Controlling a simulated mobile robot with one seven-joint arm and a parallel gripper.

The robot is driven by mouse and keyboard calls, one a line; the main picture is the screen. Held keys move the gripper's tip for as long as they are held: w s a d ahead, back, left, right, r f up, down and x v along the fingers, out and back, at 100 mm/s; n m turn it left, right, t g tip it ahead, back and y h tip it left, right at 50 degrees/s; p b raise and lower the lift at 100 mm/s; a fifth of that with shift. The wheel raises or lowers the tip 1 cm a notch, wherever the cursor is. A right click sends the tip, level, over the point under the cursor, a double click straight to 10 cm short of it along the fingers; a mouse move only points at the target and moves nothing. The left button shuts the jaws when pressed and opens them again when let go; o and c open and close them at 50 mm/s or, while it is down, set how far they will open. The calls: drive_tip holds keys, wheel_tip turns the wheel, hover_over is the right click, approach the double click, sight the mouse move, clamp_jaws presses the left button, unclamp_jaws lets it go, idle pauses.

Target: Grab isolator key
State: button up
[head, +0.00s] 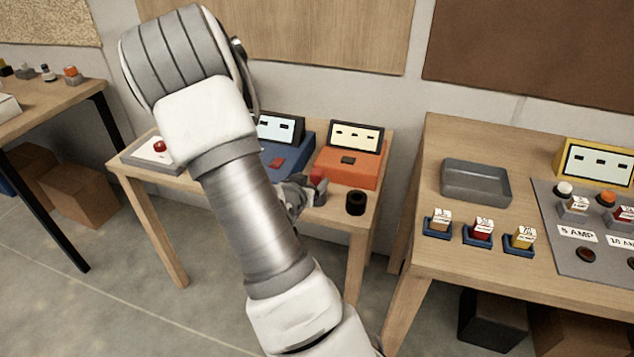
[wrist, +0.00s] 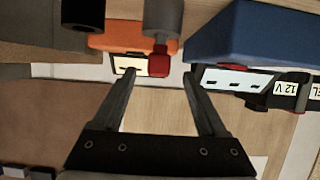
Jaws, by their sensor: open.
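The isolator key appears to be the small red piece (wrist: 159,62) on a grey cylinder (wrist: 163,18) in the wrist view. It also shows as a red spot (head: 317,176) beside my gripper in the head view, partly hidden by it. My gripper (wrist: 159,74) is open and empty. In the wrist view its two fingertips lie either side of the red piece, with gaps; whether they reach its depth I cannot tell. In the head view my gripper (head: 298,194) is over the front of the middle table, largely hidden by my arm.
An orange box with a screen (head: 349,166) and a blue one (head: 285,158) stand behind my gripper. A black cylinder (head: 356,203) stands at the table's front right. A red button box (head: 158,150) is at left. The right table holds a grey tray (head: 476,184) and several fuses.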

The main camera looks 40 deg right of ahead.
sight(315, 176)
drive_tip(key=x, duration=0.5)
drive_tip(key=shift+d, duration=0.15)
drive_tip(key=shift+c, duration=0.3)
drive_tip(key=shift+r, duration=0.1)
clamp_jaws()
